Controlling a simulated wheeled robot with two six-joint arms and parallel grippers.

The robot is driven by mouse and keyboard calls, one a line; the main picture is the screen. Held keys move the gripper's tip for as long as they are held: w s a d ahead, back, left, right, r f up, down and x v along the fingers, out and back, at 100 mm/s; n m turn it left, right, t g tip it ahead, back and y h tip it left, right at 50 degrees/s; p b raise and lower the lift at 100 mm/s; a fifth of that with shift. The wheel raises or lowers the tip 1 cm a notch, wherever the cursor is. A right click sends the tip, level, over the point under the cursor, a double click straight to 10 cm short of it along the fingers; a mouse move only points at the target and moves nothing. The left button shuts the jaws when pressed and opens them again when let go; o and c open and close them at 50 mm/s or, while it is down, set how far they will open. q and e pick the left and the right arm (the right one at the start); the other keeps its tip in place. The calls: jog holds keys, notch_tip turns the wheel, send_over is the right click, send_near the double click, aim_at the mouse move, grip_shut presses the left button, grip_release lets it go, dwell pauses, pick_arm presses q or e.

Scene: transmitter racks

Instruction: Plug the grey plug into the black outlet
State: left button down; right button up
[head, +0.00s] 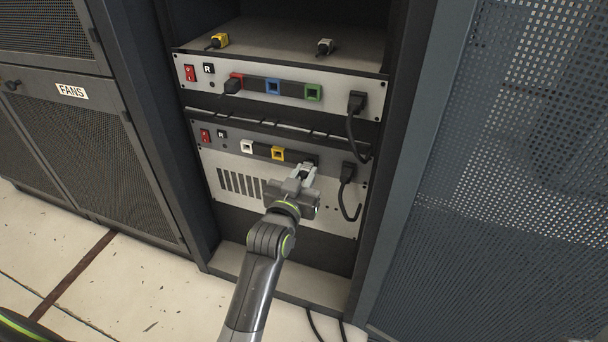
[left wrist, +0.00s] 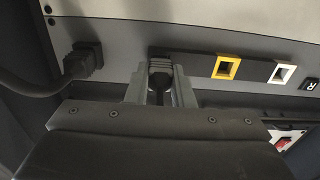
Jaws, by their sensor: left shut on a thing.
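My left gripper (head: 304,170) is at the lower rack unit's socket strip, right of the yellow outlet. Its fingers are shut on the grey plug (left wrist: 160,72), which points at the strip in the left wrist view. The black outlet is mostly hidden behind the plug and fingers; a dark edge beside the plug at the strip may be part of it. The plug's front is at or very close to the strip; I cannot tell how deep it sits. My right gripper is not in view.
The lower unit has a white outlet (head: 247,146), a yellow outlet (head: 278,154) and a black power plug (head: 348,172) with a hanging cable. The upper unit has a plugged red outlet (head: 237,78), blue (head: 273,87) and green (head: 313,92) outlets.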

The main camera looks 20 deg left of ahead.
pick_arm(q)
jog(key=shift+p, duration=0.45)
dwell(0.7)
jog(key=shift+r+p, duration=0.1)
jog(key=shift+p, duration=0.35)
jog(key=shift+p, duration=0.4)
dwell(0.5)
jog(key=shift+w, duration=0.6)
dwell(0.3)
jog(key=c, duration=1.2)
grip_release()
